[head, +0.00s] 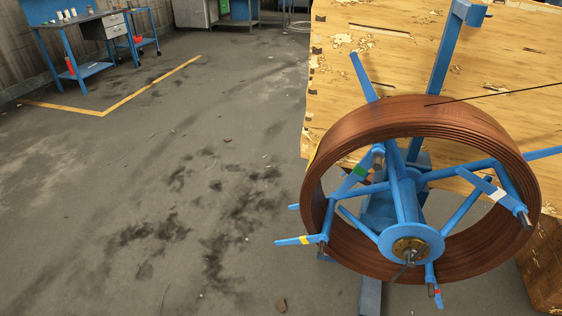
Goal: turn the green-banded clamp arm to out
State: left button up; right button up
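The green-banded clamp arm (348,182) is a short blue bar with a green band, at the upper left of the blue reel inside the copper-coloured pipe coil (318,187). A yellow-banded arm (289,241) points left across the coil's edge. A white-banded arm (480,184) slants at the right, and a red-banded arm (433,275) points down at the bottom. The hub (411,246) has a brass-coloured centre. Neither of my grippers is in view.
A big worn wooden panel (400,50) stands right behind the reel, and a wooden crate (545,265) at lower right. A blue workbench (85,25) is far left. The floor (150,190) left of the reel is mostly clear, with small debris.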

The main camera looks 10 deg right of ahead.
aim_at(363, 167)
jog(key=i+j+u, duration=0.15)
jog(key=i+u, duration=0.3)
jog(key=i, duration=0.6)
jog(key=i+z, duration=0.45)
jog(key=i+j+z, duration=0.25)
jog(key=z, duration=0.25)
jog(key=i, duration=0.05)
